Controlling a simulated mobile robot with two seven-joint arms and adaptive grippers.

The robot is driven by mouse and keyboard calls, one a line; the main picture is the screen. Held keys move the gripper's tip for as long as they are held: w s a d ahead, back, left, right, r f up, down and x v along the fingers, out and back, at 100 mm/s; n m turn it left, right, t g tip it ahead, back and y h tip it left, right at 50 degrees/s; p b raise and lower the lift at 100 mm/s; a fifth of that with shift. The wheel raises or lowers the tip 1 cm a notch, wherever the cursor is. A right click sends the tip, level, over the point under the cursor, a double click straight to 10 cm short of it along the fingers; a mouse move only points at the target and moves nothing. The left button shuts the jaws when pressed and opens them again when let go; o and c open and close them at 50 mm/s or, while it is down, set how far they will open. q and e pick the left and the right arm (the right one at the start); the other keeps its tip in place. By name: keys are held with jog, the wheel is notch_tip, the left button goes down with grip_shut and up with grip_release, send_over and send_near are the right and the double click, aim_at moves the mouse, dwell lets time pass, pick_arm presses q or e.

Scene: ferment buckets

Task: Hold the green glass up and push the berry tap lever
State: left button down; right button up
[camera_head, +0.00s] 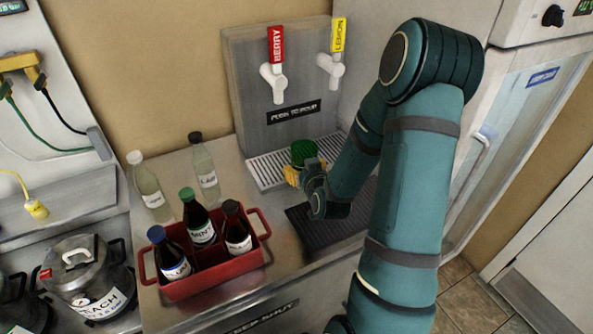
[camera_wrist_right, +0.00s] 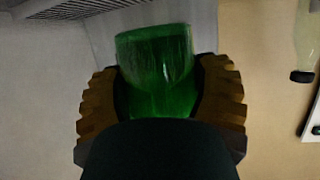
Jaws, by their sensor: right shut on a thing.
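The green glass (camera_head: 304,152) is in my right gripper (camera_head: 300,174), over the drip grate and below and to the right of the berry tap. In the right wrist view the green glass (camera_wrist_right: 158,65) fills the space between the two ribbed fingers of my right gripper (camera_wrist_right: 160,100), which is shut on it. The berry tap (camera_head: 273,80) is white with a red label (camera_head: 275,44) on its lever. It stands on the grey dispenser panel, apart from the glass. My left gripper is not in view.
A lemon tap (camera_head: 331,68) with a yellow label is to the right. A metal drip grate (camera_head: 268,172) lies below the taps, a dark mat (camera_head: 322,230) in front. A red crate (camera_head: 214,279) of bottles, two clear bottles (camera_head: 204,165) and a lidded pot (camera_head: 88,275) stand left.

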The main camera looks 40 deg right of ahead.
jog(key=shift+w+d+r+p, duration=0.15)
jog(key=shift+w+p, duration=0.15)
jog(key=shift+w, duration=0.15)
jog(key=w+d+r+p, duration=0.1)
jog(key=w+d+p, duration=0.1)
jog(key=w, duration=0.5)
jog(key=w+d+r+p, duration=0.1)
jog(key=w+d+p, duration=0.1)
jog(key=w, duration=0.5)
jog(key=shift+d+p, duration=0.2)
jog(key=shift+p, duration=0.45)
jog(key=shift+f+b, duration=0.1)
jog(key=shift+b, duration=0.7)
dwell(0.5)
